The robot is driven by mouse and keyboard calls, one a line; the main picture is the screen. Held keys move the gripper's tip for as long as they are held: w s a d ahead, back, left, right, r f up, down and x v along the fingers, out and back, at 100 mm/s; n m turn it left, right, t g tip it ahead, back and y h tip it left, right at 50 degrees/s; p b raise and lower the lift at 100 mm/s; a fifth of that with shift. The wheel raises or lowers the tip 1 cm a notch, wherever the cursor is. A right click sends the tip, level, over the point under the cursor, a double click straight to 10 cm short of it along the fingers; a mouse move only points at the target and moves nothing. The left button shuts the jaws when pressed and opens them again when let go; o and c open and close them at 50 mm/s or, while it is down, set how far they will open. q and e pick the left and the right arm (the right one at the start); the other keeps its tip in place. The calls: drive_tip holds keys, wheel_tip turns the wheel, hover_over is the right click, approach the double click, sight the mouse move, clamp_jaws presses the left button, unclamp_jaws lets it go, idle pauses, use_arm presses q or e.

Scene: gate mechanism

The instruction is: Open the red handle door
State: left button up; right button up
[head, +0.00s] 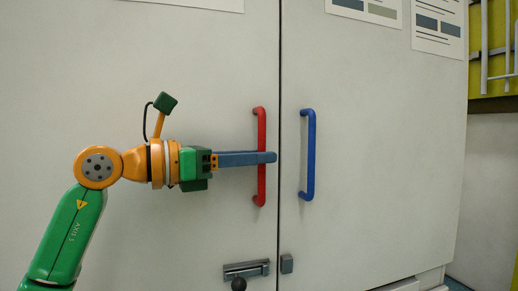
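The red handle (261,185) is a vertical bar on the left door (180,60), close to the seam between two pale grey doors. My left gripper (272,157) comes in from the left, level, with its blue-grey fingers across the middle of the red handle. The fingers overlap in this view and hide that part of the handle. I cannot tell whether they are shut on it. The left door looks closed, flush with the right one. My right gripper is not in view.
A blue handle (310,155) stands on the right door (400,150), just right of the seam. Below, a metal slide latch (247,268) with a dark knob (238,284) sits on the left door. A small catch block (287,263) faces it across the seam, with a visible gap.

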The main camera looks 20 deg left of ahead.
use_arm(q)
drive_tip(key=shift+w+d+f, duration=0.15)
drive_tip(key=shift+w+d, duration=0.1)
drive_tip(key=shift+w, duration=0.25)
drive_tip(key=shift+w+d+f, duration=0.1)
drive_tip(key=shift+w+d, duration=0.1)
drive_tip(key=shift+w, duration=0.25)
drive_tip(key=shift+s+r, duration=0.1)
drive_tip(key=shift+s, duration=0.15)
clamp_jaws()
idle(0.3)
